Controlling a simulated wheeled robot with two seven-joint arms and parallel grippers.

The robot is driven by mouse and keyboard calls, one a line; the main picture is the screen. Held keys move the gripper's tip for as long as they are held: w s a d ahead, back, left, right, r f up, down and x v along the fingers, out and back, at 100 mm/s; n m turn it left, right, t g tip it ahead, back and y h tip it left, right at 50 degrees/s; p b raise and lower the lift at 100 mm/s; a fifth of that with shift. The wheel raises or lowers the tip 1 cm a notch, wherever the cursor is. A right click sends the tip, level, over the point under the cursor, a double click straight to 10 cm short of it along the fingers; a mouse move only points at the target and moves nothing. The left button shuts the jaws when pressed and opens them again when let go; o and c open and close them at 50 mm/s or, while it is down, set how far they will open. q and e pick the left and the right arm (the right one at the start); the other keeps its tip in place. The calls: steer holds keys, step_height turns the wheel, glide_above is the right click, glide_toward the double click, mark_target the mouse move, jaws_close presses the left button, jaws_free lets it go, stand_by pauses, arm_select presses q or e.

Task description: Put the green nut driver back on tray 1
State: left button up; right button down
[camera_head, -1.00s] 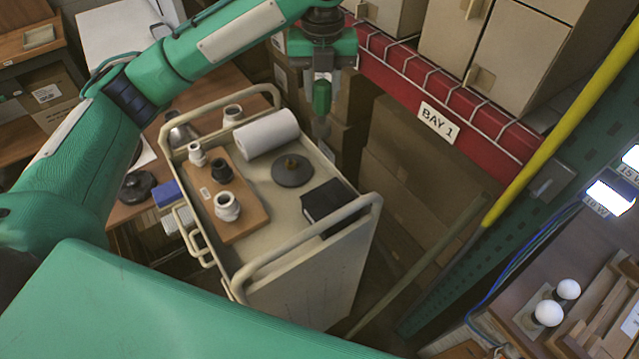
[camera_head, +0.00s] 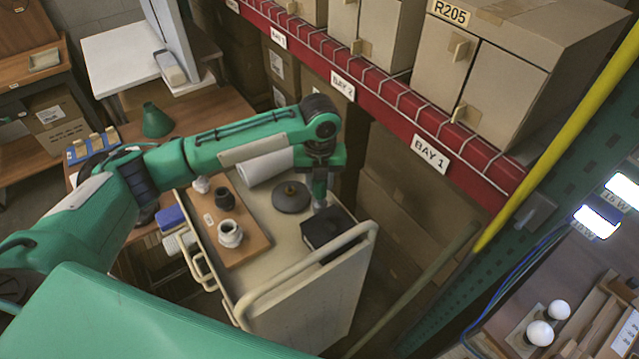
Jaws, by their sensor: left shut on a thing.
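My left gripper (camera_head: 319,176) is over the right part of the cream cart, between the grey round disc and the black box. It points down and is shut on the green nut driver (camera_head: 319,190), which is small and partly hidden by the gripper. I cannot tell whether the driver's lower end touches the cart top. The cart (camera_head: 262,278) has a cream top with raised rails. I can read no label that marks tray 1. My right gripper is not in view.
On the cart are a wooden board (camera_head: 250,243) with white and black sockets, a white roll (camera_head: 265,165), the grey disc (camera_head: 291,197) and the black box (camera_head: 328,232). A red shelf beam (camera_head: 385,108) with boxes runs behind. A yellow pole (camera_head: 560,130) stands at right.

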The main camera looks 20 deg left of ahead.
arm_select(q)
steer(key=shift+f, duration=1.15)
steer(key=shift+f, duration=0.15)
steer(key=o, duration=0.9)
steer(key=shift+o, duration=0.9)
